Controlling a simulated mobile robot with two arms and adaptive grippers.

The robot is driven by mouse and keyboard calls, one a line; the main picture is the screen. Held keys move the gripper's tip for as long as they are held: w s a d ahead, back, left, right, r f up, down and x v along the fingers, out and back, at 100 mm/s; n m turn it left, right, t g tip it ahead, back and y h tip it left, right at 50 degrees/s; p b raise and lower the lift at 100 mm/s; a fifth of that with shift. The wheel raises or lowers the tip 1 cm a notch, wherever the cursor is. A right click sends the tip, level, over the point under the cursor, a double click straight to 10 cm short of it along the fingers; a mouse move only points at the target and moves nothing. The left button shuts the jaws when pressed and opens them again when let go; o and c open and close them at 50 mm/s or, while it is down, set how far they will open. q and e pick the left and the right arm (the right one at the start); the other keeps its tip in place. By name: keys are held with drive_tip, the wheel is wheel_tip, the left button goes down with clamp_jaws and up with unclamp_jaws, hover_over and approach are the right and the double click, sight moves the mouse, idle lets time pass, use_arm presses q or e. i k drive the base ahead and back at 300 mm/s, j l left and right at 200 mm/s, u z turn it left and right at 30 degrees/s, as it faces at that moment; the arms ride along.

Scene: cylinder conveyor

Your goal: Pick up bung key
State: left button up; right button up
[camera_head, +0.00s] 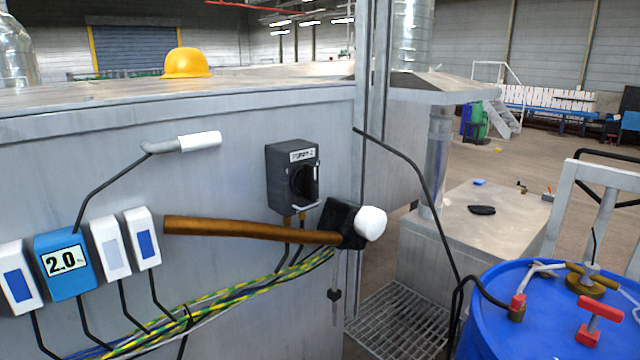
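A blue drum (545,335) stands at the lower right, cut off by the picture's edges. On its top, a red T-shaped piece (600,309) stands upright near the right edge; it looks like the bung key, though I cannot tell for sure. Behind it is a brass fitting with a bar-like handle (585,282). A grey metal piece with a red part (519,302) sits at the drum's left, where a black cable ends. Neither of my grippers is in view.
A grey cabinet (230,230) fills the left, with a wooden-handled mallet (250,230), a black switch box (292,178) and cables on its front. A metal grating (400,320) lies left of the drum. A pale railing (562,205) rises behind the drum.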

sight(587, 335)
drive_tip(key=z, duration=1.85)
